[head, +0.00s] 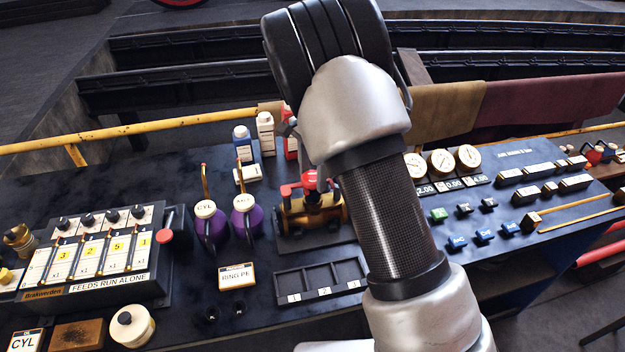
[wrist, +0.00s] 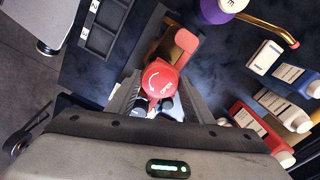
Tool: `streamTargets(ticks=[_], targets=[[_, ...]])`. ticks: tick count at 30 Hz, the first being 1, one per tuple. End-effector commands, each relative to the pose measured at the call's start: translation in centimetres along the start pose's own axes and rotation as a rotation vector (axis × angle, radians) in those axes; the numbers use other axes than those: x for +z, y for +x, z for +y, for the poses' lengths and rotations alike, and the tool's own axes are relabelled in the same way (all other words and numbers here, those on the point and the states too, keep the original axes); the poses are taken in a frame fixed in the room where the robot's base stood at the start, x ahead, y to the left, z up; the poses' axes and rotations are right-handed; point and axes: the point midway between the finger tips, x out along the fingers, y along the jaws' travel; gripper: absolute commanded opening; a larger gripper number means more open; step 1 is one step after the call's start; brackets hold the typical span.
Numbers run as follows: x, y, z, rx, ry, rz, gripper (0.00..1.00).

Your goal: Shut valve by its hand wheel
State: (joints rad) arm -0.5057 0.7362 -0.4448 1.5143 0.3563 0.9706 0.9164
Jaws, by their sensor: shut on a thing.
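The valve has a brass body (head: 312,214) on a dark base, left of my arm in the head view. Its red hand wheel (head: 288,189) sits on top, partly hidden by my arm. The exact contact is hard to see. In the head view my arm mostly hides the gripper.
Two purple oil cans (head: 247,217) stand left of the valve, with several bottles (head: 265,133) behind. A numbered tray (head: 320,281) lies in front. A feed box (head: 95,262) is at left; gauges (head: 441,162) are right of my arm. A yellow rail (head: 130,129) runs behind.

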Motion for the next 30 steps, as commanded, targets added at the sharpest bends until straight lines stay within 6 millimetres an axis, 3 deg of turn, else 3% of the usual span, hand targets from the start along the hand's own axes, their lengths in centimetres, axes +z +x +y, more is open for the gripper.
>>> streamTargets(ticks=[5,6,9,15,17,30], targets=[[0.04,-0.04,-0.07,-0.002,0.007,-0.001,0.12],[0.05,-0.03,-0.07,-0.002,0.006,-0.002,0.53],[0.05,-0.02,-0.05,-0.001,0.005,-0.002,0.68],[0.05,0.0,-0.01,0.0,0.003,-0.002,0.68],[0.07,0.07,0.03,0.001,0.003,-0.002,0.58],[0.04,-0.85,0.0,0.0,0.001,-0.002,0.58]])
